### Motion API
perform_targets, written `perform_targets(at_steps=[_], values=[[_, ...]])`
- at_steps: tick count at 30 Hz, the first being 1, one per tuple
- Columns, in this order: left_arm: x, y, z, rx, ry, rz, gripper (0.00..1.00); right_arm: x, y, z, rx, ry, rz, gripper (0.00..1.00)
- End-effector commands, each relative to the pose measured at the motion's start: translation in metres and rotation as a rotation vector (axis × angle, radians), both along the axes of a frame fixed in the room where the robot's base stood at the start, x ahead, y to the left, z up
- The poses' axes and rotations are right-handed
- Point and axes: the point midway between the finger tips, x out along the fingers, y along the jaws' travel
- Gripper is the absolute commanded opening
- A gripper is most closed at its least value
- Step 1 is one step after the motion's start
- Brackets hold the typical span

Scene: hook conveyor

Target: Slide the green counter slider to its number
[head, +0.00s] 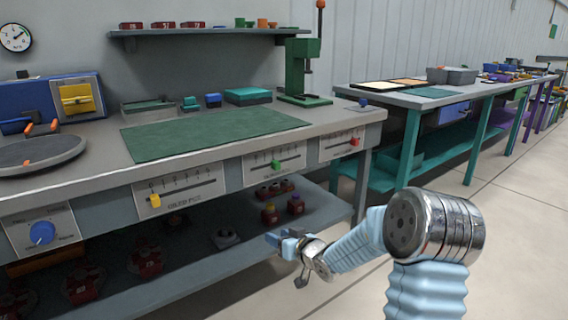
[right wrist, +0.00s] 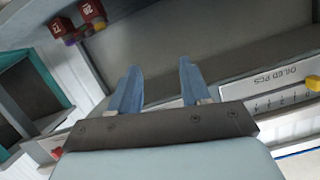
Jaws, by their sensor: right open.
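The green slider (head: 275,163) sits near the middle of the slot on the middle counter panel (head: 258,170), on the bench's front edge. The panel's digits are too small to read. My right gripper (head: 275,238) is below and in front of that panel, apart from the slider. In the right wrist view, my right gripper (right wrist: 157,85) shows two blue fingers spread apart with nothing between them. The green slider does not show in that view. My left gripper is not in view.
A yellow slider (head: 155,201) is on the panel to the left, and a red slider (head: 354,142) on the panel to the right. A lower shelf (head: 225,262) holds red weights and other parts. A blue knob (head: 42,233) is at far left. The floor at right is clear.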

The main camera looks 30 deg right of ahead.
Motion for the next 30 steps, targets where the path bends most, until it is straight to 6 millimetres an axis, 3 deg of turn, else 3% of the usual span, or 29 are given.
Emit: perform_targets(at_steps=[1, 3, 6, 8, 14, 24, 30], values=[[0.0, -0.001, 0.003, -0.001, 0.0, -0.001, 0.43, -0.001, -0.024, 0.045, -0.044, -0.088, -0.008, 0.47], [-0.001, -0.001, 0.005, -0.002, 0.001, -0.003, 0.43, -0.006, -0.045, 0.094, -0.098, -0.181, -0.006, 0.47], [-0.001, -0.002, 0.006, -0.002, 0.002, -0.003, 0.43, -0.016, -0.064, 0.137, -0.151, -0.261, -0.001, 0.47], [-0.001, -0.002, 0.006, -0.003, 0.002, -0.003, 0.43, -0.019, -0.069, 0.151, -0.171, -0.285, 0.003, 0.47], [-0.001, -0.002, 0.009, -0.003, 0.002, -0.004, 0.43, -0.003, -0.07, 0.158, -0.181, -0.297, 0.008, 0.47], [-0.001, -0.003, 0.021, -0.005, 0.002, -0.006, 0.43, 0.074, -0.063, 0.158, -0.18, -0.296, 0.008, 0.47], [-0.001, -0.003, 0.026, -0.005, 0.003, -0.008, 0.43, 0.105, -0.061, 0.158, -0.18, -0.296, 0.007, 0.47]])
